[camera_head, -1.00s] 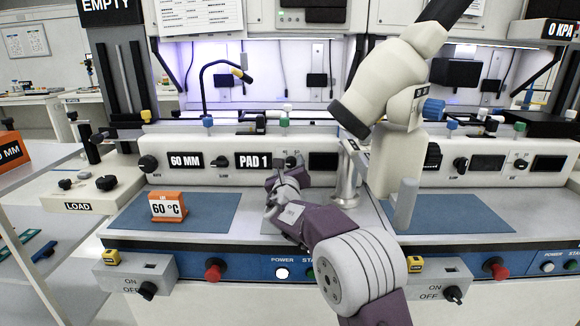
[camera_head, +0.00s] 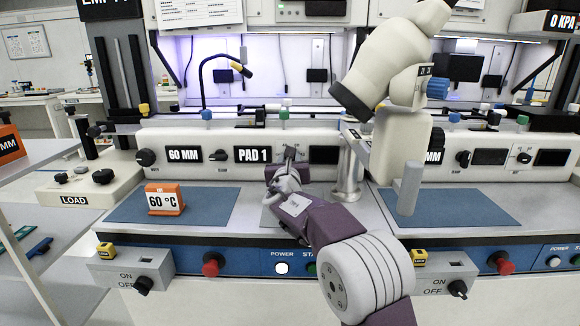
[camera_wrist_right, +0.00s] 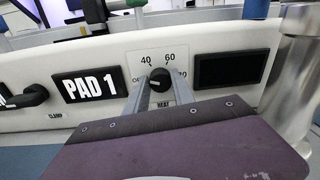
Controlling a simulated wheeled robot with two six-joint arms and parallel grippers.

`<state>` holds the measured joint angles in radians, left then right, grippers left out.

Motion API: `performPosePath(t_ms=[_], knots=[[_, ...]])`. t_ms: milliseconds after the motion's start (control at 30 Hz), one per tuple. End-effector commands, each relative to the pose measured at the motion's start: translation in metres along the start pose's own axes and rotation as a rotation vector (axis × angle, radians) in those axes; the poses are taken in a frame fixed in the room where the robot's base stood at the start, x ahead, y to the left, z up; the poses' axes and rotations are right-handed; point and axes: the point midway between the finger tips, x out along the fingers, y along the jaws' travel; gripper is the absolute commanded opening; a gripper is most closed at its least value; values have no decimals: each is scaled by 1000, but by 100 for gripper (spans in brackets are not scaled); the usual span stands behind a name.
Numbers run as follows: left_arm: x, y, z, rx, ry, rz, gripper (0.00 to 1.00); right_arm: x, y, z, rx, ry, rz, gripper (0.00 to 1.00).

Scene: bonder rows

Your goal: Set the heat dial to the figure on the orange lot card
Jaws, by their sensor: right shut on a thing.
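The orange lot card (camera_head: 164,199) stands on the blue mat at left in the head view and reads 60 °C. The heat dial (camera_wrist_right: 160,79) is a black knob on the white panel in the right wrist view, with OFF, 40, 60 and a partly hidden higher figure around it. My right gripper (camera_wrist_right: 162,84) is shut on the dial, one grey finger on each side. Its pointer is too small to read surely. In the head view my right gripper (camera_head: 288,158) is at the panel and hides the dial. My left gripper is not in view.
Left of the dial is the PAD 1 display (camera_wrist_right: 92,88), with a black clamp knob (camera_wrist_right: 25,97) beyond it. A dark blank display (camera_wrist_right: 231,69) and a metal post (camera_wrist_right: 298,80) stand close on the right. A red button (camera_head: 212,264) sits on the front edge.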

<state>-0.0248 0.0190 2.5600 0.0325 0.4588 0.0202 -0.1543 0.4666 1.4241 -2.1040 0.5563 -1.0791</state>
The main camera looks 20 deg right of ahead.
Motion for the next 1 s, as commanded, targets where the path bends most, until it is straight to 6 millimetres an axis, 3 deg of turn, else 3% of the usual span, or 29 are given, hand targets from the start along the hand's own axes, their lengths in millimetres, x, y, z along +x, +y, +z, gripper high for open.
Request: performPosePath(t_ms=[33,300,1000], knots=[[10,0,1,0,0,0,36,0,0,-5,46,0,0,0],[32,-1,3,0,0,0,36,0,0,-4,302,11,6,0],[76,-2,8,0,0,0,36,0,-2,-4,967,36,17,0]])
